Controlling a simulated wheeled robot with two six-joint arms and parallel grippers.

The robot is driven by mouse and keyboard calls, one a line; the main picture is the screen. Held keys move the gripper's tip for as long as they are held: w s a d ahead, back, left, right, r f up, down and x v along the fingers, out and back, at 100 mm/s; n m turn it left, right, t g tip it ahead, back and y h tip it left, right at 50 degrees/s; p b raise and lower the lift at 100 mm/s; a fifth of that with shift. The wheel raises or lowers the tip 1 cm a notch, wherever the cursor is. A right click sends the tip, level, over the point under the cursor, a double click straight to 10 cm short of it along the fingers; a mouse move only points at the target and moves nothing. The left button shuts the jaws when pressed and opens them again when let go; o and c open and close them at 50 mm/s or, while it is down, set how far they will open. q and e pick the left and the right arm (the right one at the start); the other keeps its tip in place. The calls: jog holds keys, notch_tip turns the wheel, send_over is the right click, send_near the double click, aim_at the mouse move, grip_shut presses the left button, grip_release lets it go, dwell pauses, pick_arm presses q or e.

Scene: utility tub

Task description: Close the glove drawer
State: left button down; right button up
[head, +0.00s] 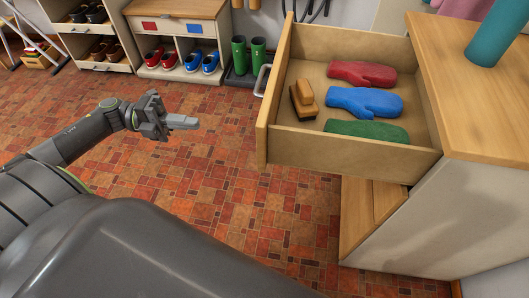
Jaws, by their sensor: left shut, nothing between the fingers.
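The glove drawer (348,147) is pulled well out of the wooden cabinet (455,215) at the right. Inside it lie a red mitten (361,74), a blue mitten (364,103), a green mitten (367,131) and a wooden brush (303,100). A metal handle (262,80) is on the drawer's outer front, at its left side. My left gripper (194,122) is shut and empty, left of the drawer front and apart from it, above the tiled floor. My right gripper is not in view.
A teal cylinder (494,34) stands on the cabinet top. Green boots (249,57) stand on a dark tray behind the drawer's left side. Shoe shelves with red shoes (154,57) and blue shoes (210,62) line the back. The tiled floor between my left gripper and the drawer is clear.

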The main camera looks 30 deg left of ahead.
pick_arm(q)
jog(key=s+x, duration=0.1)
jog(key=x, duration=1.3)
jog(key=shift+d+m+g, duration=0.2)
jog(key=shift+m+g, duration=0.1)
jog(key=shift+w+d, duration=0.1)
jog(key=shift+w, duration=0.05)
